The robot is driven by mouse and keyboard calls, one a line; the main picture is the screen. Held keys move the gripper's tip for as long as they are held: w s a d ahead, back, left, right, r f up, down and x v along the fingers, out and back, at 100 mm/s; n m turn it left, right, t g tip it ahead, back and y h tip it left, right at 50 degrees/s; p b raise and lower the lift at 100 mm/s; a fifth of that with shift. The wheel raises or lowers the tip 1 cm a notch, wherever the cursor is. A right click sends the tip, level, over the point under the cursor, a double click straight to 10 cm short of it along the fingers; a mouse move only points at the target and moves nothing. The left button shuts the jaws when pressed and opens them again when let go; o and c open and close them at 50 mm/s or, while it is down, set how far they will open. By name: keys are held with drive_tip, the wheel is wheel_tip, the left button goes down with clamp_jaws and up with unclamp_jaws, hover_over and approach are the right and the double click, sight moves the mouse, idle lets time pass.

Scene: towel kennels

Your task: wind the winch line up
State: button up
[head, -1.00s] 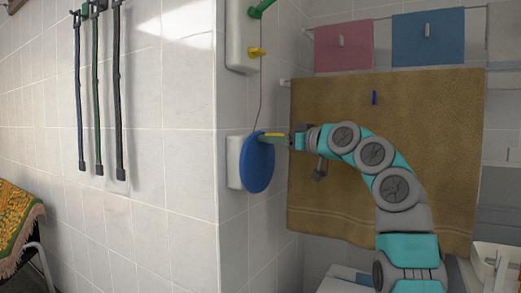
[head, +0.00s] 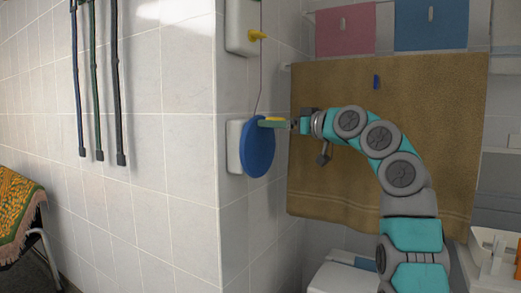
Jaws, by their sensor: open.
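The winch is a blue disc (head: 257,155) in front of a white wall box (head: 234,147) at the tiled corner. A yellow and green handle (head: 272,123) sticks out to the right from the upper part of the disc. A thin dark red line (head: 260,80) runs up from the disc past the upper white box. My gripper (head: 293,124) is open, at the right end of the handle. The fingers are small here, and I cannot tell whether they touch the handle.
An upper white box (head: 240,25) carries a yellow peg (head: 257,35). A brown towel (head: 330,90) hangs behind my arm, with pink (head: 345,35) and blue (head: 430,30) towels above. Leads (head: 97,100) hang on the left wall. A chair with an orange cloth (head: 18,210) stands lower left.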

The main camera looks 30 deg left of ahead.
drive_tip(key=d+b, duration=0.2)
drive_tip(key=d, duration=0.6)
drive_tip(key=shift+s, duration=0.25)
drive_tip(key=shift+w, duration=0.15)
drive_tip(key=w+d+f+m+t+h, duration=0.2)
drive_tip(key=w+d+f+m+h, duration=0.25)
drive_tip(key=d+f+m, duration=0.2)
drive_tip(key=s+d+f+m+g+h+p, duration=0.1)
drive_tip(key=s+d+f+m+h, duration=0.1)
drive_tip(key=s+d+f, duration=0.3)
drive_tip(key=s+d+f+m+g+h, duration=0.1)
drive_tip(key=s+d+f+m+h, duration=0.2)
drive_tip(key=f, duration=0.4)
drive_tip(key=s+d+f+m+g+h, duration=0.1)
drive_tip(key=s+d+f, duration=0.6)
drive_tip(key=s, duration=0.7)
drive_tip(key=s+d+f+m+g+h, duration=0.1)
drive_tip(key=s+d+f+g+h, duration=0.3)
drive_tip(key=s+d+f, duration=0.4)
drive_tip(key=s+d+f+m+g+h+p, duration=0.1)
drive_tip(key=s+d+f, duration=0.6)
drive_tip(key=s+f, duration=0.7)
drive_tip(key=s+g+h, duration=0.1)
drive_tip(key=s, duration=0.5)
drive_tip(key=shift+d+f+h, duration=0.15)
drive_tip(key=shift+f+h, duration=0.05)
drive_tip(key=shift+h, duration=0.15)
